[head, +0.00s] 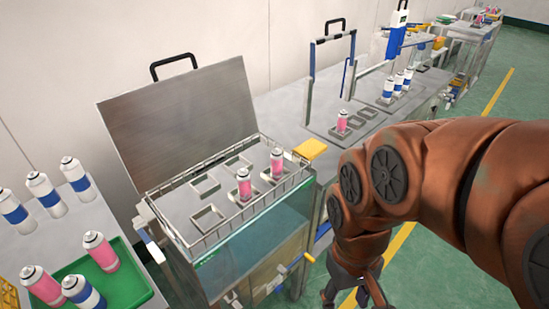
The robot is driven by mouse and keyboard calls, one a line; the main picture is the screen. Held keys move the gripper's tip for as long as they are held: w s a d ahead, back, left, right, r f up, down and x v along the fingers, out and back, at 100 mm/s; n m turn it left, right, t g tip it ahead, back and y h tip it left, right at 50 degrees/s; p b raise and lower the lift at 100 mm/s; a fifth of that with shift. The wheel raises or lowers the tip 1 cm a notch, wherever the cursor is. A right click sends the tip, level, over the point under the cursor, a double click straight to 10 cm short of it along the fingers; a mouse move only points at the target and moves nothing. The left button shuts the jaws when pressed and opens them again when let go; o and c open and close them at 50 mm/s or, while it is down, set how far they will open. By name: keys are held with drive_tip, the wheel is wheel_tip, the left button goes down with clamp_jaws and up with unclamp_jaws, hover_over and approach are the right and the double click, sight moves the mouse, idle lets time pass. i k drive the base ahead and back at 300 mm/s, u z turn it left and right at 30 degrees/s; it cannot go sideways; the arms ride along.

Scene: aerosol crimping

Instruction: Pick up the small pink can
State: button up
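Several pink cans with pale tops show, and I cannot tell which one is the small pink can. Two, a left one (244,186) and a right one (277,165), stand upright in the rack of the open water bath. One pink can (342,120) stands on the long bench behind. Two more, one upper (101,252) and one lower (43,287), are at the green tray on the left. My gripper (353,296) hangs low, right of the bath and apart from every can. Its fingers look spread and empty; the tips are near the bottom edge.
The bath's metal lid (180,120) stands raised behind the rack (207,217). Blue-and-white cans stand on the left table (80,220) and the bench. A yellow block (310,149) sits at the bath's right corner. Green floor (420,265) is clear on the right.

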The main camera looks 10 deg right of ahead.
sight(276, 156)
drive_tip(key=z, duration=1.5)
drive_tip(key=k, duration=1.25)
drive_tip(key=u, duration=1.45)
drive_tip(key=i, duration=1)
drive_tip(key=u, duration=0.05)
